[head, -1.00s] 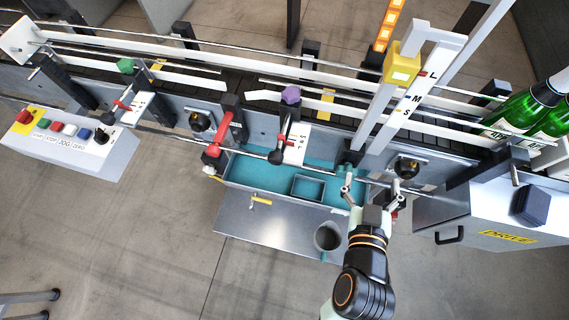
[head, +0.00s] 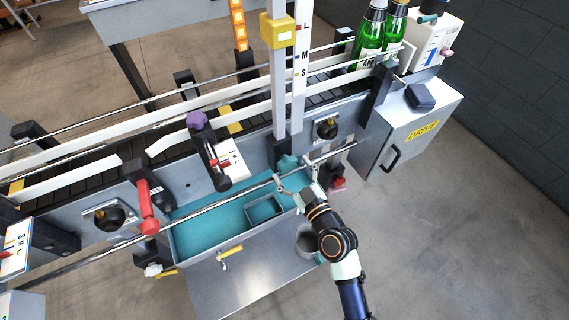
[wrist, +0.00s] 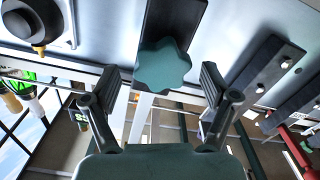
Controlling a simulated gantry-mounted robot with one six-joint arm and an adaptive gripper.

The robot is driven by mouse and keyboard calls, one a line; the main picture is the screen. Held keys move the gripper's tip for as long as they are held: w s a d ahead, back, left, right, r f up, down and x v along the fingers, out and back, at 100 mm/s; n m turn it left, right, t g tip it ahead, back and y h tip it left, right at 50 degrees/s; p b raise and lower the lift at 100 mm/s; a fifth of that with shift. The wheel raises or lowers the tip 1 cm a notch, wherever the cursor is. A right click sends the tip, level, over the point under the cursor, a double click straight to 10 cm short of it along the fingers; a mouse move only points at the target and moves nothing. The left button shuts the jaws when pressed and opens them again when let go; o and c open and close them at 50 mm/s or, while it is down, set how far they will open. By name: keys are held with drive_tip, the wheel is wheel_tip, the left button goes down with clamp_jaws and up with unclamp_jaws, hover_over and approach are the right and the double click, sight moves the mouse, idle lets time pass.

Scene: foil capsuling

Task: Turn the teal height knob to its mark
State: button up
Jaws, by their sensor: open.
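The teal height knob (head: 287,163) is a lobed star knob at the foot of the upright column with the L, M, S scale (head: 301,50). In the wrist view the knob (wrist: 163,66) sits between and just beyond my open fingers, with a gap on both sides. My gripper (wrist: 162,95) is open and empty. In the head view my gripper (head: 293,184) is just in front of and below the knob. A yellow block (head: 277,31) rides on the column near the scale. I cannot make out a mark on the knob itself.
A metal rail (head: 210,208) runs across close to my gripper. A teal tray (head: 205,229) with a small bin lies below. A black round knob (head: 326,129) is to the right. A red lever (head: 148,206) and purple knob (head: 196,120) are left. Green bottles (head: 368,42) stand at the back right.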

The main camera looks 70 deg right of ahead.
drive_tip(key=shift+x, duration=1.3)
drive_tip(key=shift+a, duration=0.1)
drive_tip(key=c, duration=1.2)
drive_tip(key=shift+o, duration=0.2)
drive_tip(key=shift+m, duration=0.3)
drive_tip(key=m, duration=0.4)
drive_tip(key=m+p, duration=0.1)
drive_tip(key=m, duration=0.5)
drive_tip(key=m+p, duration=0.2)
drive_tip(key=m, duration=0.3)
drive_tip(key=shift+m+p, duration=0.55)
drive_tip(key=shift+m, duration=2.15)
